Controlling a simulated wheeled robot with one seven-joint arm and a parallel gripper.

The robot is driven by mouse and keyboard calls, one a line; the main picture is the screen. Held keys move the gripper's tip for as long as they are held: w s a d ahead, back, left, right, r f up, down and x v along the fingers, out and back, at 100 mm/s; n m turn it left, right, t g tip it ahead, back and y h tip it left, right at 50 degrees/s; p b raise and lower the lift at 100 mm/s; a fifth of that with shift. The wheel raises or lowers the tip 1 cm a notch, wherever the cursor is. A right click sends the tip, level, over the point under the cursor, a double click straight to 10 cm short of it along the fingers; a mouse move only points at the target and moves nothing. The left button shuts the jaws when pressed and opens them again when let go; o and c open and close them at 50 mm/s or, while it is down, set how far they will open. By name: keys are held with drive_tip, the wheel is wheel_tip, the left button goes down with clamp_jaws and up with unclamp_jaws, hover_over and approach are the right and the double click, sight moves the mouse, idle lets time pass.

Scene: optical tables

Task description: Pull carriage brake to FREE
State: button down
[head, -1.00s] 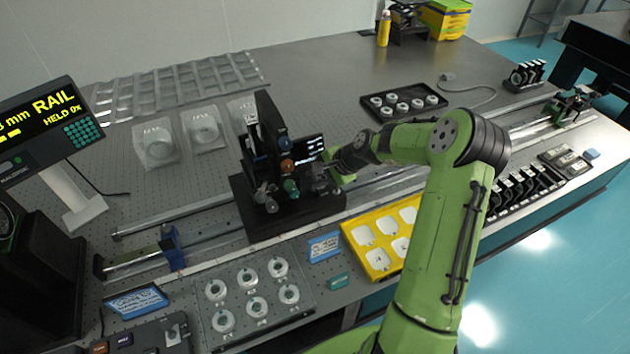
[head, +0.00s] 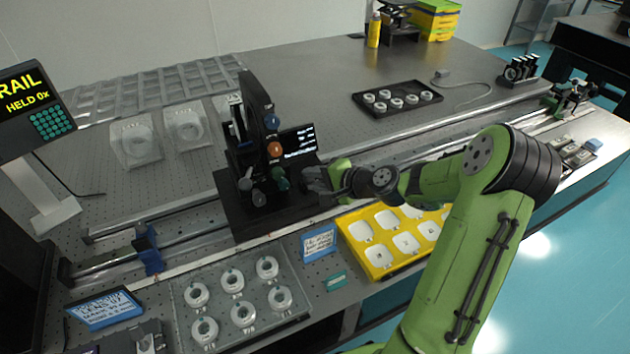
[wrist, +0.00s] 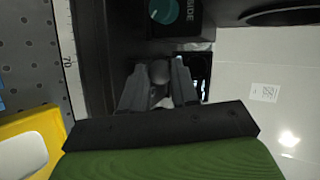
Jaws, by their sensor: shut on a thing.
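The black carriage (head: 235,212) sits on the rail in the middle of the table, with an upright plate carrying blue, orange, green and grey knobs. A small screen with white text stands beside the plate. My gripper (head: 312,181) is at the right side of the carriage, low beside the screen. In the wrist view my gripper (wrist: 157,84) is shut on a round grey knob (wrist: 159,72), which I take for the brake knob. Its brake markings are not readable here. A teal dial (wrist: 163,10) shows just beyond it.
A clear tray (head: 180,300) of ring mounts and a blue label card (head: 319,243) lie in front of the carriage. The rail (head: 180,215) runs on both sides. A readout display (head: 30,105) stands left, reading "RAIL HELD 0x".

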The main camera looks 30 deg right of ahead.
drive_tip(key=c, duration=0.9)
unclamp_jaws()
drive_tip(key=shift+o, duration=0.2)
drive_tip(key=shift+s+d, duration=0.1)
drive_tip(key=p+v, duration=0.3)
drive_tip(key=v, duration=1.2)
drive_tip(key=shift+s+r, duration=0.15)
drive_tip(key=shift+s, duration=0.1)
drive_tip(key=shift+d, duration=0.1)
